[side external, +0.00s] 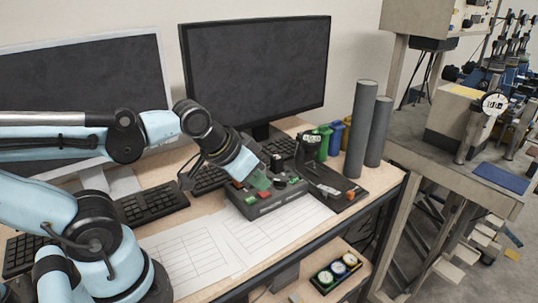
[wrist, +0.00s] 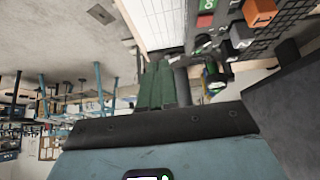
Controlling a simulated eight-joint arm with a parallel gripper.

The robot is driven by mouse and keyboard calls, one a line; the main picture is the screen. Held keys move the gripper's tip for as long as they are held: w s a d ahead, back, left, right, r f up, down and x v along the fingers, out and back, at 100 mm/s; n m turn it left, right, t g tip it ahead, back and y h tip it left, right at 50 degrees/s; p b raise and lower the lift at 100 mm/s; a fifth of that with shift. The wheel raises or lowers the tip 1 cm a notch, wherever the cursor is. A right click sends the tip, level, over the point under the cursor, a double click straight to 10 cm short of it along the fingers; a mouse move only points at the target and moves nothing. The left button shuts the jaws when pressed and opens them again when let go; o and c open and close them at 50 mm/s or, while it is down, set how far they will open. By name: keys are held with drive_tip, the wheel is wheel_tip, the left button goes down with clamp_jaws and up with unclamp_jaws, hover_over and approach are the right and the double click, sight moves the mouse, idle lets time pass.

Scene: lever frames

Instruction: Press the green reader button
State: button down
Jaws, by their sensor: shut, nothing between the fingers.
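A dark control box (side external: 282,200) with small red and green buttons stands on the desk in the side view. A green button (side external: 294,181) shows near its right end; I cannot tell for sure which button is the reader's. My gripper (side external: 259,182) has green fingers, shut and empty, low over the left part of the box. Whether the tips touch it I cannot tell, and they hide part of its top. In the wrist view my shut green fingers (wrist: 160,86) point up the picture; a red button (wrist: 205,20) and a green one (wrist: 208,5) show at the top.
A black device (side external: 333,186) with an orange part stands right of the box. Green and yellow bins and two tall grey cylinders (side external: 361,128) stand behind it. Monitors (side external: 258,68) and keyboards (side external: 152,204) are at the back and left. Paper sheets (side external: 200,254) lie in front.

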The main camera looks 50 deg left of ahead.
sight(247, 200)
drive_tip(key=w+a+r+n+t+y, duration=0.1)
drive_tip(key=w+a+n+y, duration=0.1)
drive_tip(key=a+n, duration=0.6)
drive_tip(key=n, duration=0.3)
drive_tip(key=shift+t, duration=0.4)
drive_tip(key=shift+a, duration=0.1)
drive_tip(key=shift+f, duration=4.35)
drive_tip(key=shift+f, duration=0.1)
drive_tip(key=shift+f, duration=0.35)
drive_tip(key=shift+r, duration=0.1)
drive_tip(key=shift+r, duration=0.35)
